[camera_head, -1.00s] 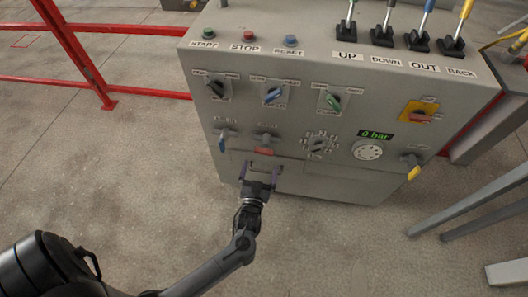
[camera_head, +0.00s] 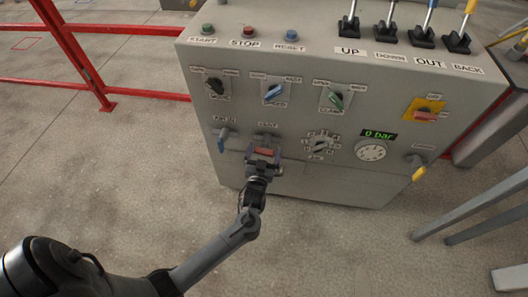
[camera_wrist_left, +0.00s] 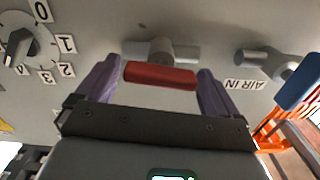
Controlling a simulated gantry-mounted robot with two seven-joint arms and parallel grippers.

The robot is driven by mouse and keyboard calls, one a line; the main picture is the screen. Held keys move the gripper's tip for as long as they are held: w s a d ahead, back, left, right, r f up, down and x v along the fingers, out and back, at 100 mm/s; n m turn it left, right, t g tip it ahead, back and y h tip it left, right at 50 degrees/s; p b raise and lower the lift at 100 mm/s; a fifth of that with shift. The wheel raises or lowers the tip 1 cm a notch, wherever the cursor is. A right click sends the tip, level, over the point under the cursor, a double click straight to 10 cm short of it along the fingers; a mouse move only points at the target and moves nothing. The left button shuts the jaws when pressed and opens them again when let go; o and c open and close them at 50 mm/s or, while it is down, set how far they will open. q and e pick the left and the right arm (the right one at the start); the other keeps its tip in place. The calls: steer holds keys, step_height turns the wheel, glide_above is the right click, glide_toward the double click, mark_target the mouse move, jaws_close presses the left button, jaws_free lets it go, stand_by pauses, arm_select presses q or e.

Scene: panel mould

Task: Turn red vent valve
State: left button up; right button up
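The red vent valve handle (camera_head: 265,152) is on the front panel of the grey control box, below the VENT label. In the left wrist view the red handle (camera_wrist_left: 160,75) lies crosswise on a grey pipe fitting. My left gripper (camera_head: 263,155) is at the handle, and its two purple fingers (camera_wrist_left: 157,88) stand apart on either side of it. A small gap shows at each end of the handle, so the gripper is open. My right gripper is in none of these views.
The blue AIR IN valve (camera_head: 222,142) is to the left of the vent valve. A numbered rotary knob (camera_head: 319,146), a gauge (camera_head: 370,151) and a yellow-handled valve (camera_head: 418,173) are to the right. Red railing (camera_head: 85,65) stands at the left.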

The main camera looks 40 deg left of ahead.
arm_select(q)
steer(key=c, duration=0.7)
steer(key=shift+r+n+p, duration=0.2)
steer(key=shift+n+p, duration=0.3)
steer(key=shift+p, duration=0.4)
steer(key=shift+c, duration=0.3)
steer(key=shift+f+n, duration=0.2)
steer(key=shift+n, duration=0.2)
steer(key=o, duration=0.9)
